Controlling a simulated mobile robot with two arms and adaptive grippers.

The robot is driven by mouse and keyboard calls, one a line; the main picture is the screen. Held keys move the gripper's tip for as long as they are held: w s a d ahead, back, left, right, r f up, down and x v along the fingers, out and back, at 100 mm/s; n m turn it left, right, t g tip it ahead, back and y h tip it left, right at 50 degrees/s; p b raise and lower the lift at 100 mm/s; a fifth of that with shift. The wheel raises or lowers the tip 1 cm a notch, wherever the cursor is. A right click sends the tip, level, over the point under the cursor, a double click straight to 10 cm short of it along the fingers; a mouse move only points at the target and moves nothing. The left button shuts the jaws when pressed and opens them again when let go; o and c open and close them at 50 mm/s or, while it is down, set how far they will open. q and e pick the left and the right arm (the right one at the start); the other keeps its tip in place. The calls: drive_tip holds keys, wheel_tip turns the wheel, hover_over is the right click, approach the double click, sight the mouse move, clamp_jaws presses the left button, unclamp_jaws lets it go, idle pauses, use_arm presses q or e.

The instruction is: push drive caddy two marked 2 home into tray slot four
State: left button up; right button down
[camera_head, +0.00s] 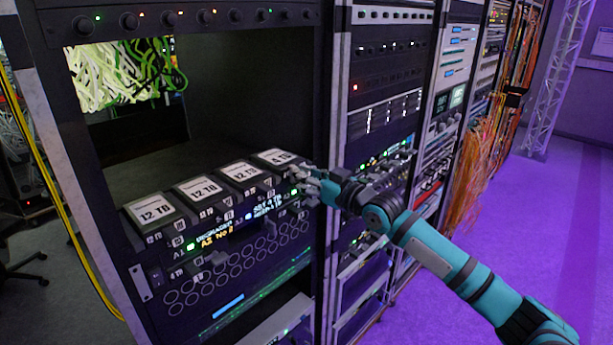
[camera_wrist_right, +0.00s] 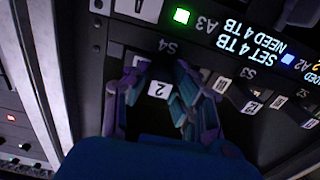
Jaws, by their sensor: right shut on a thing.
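Drive caddy two shows its white face label "2" (camera_wrist_right: 158,89) in the right wrist view, between the fingers of my right gripper (camera_wrist_right: 157,98). It lines up with the tray opening marked S4. In the head view my right gripper (camera_head: 304,183) is at the front right end of the drive tray (camera_head: 250,262), beside the rightmost caddy, whose top reads 4 TB (camera_head: 274,156). The fingers are closed on the caddy's front. How deep it sits in the slot is hidden by the gripper. My left gripper is out of view.
Three caddies topped 12 TB (camera_head: 153,209) stand left of the 4 TB one. The tray display (camera_wrist_right: 252,42) reads "SET 4 TB NEED 4 TB", near a lit green light marked A3 (camera_wrist_right: 182,15). A rack post (camera_head: 338,110) stands close right; a yellow cable (camera_head: 75,235) hangs left.

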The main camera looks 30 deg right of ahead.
drive_tip(key=shift+w+r, duration=0.1)
drive_tip(key=shift+w, duration=0.05)
drive_tip(key=c, duration=1.1)
unclamp_jaws()
drive_tip(key=shift+a, duration=0.1)
drive_tip(key=shift+o, duration=0.2)
drive_tip(key=v, duration=1.2)
